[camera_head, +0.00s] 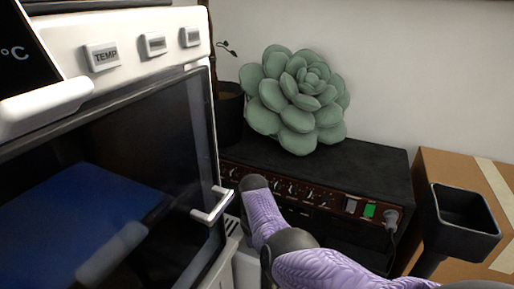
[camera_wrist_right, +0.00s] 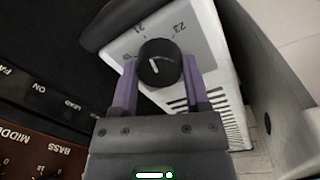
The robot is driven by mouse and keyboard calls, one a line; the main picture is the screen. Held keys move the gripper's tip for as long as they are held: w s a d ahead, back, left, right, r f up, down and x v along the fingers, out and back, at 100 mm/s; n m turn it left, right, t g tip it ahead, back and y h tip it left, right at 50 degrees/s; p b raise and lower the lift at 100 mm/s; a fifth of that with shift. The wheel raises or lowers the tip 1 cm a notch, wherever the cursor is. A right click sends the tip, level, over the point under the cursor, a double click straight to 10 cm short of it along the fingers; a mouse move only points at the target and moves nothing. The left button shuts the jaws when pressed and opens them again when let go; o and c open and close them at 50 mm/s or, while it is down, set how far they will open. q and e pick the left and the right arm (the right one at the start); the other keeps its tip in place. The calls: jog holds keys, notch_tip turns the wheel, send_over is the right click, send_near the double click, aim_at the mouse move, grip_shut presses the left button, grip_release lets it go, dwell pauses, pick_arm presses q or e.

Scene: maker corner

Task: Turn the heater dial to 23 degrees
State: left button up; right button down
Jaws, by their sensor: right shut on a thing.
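The heater dial (camera_wrist_right: 153,50) is a round black knob with a short white mark, on the heater's light panel in the right wrist view. The numbers 21 and 23 are printed around it; 23 is at its upper right. The white mark lies left of the knob's centre and does not point at 23. My right gripper (camera_wrist_right: 158,75) is shut on the dial, one purple finger on each side. In the head view, my purple right arm hides most of the heater, and the dial cannot be seen. My left gripper is out of view.
A black amplifier (camera_head: 374,168) with a row of knobs stands behind my right arm, a green succulent cushion (camera_head: 296,100) on top. A white oven-like machine (camera_head: 147,22) with a dark door fills the left. A cardboard box (camera_head: 455,167) is at the right.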

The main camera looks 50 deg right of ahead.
jog(key=shift+m, duration=0.3)
jog(key=m, duration=0.2)
jog(key=shift+m, duration=0.4)
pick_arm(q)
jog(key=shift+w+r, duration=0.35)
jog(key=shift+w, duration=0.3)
pick_arm(e)
jog(key=m, duration=0.5)
jog(key=c, duration=1.3)
grip_release()
jog(key=shift+m, duration=0.4)
jog(key=shift+c, duration=0.2)
jog(key=o, duration=1.3)
